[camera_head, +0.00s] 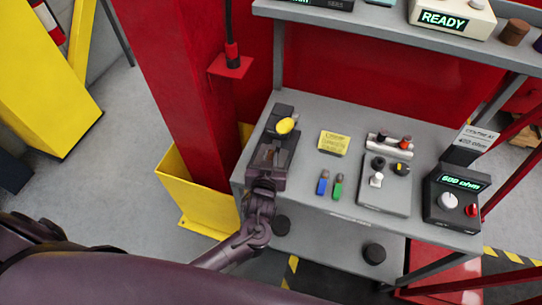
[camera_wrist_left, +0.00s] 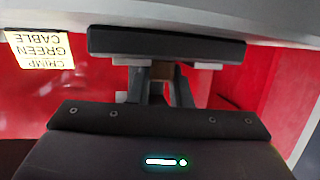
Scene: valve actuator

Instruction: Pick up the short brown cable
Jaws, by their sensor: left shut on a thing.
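My left gripper (camera_head: 268,158) is over the left end of the grey table, with its arm coming in from below. In the left wrist view a small brown piece (camera_wrist_left: 162,73) shows between the fingers, and the gripper is shut on it. It looks like the short brown cable, mostly hidden by the fingers. A blue cable piece (camera_head: 322,184) and a green cable piece (camera_head: 338,188) stand on the table to the right of the gripper. My right gripper is not in view.
A yellow note (camera_head: 334,142), reading "CRIMP GREEN CABLE" in the wrist view, lies mid-table. A dark device with a yellow disc (camera_head: 286,125) is just beyond the gripper. A knob panel (camera_head: 388,190) and a "600 ohm" meter (camera_head: 455,200) stand right. A red column (camera_head: 180,90) rises left.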

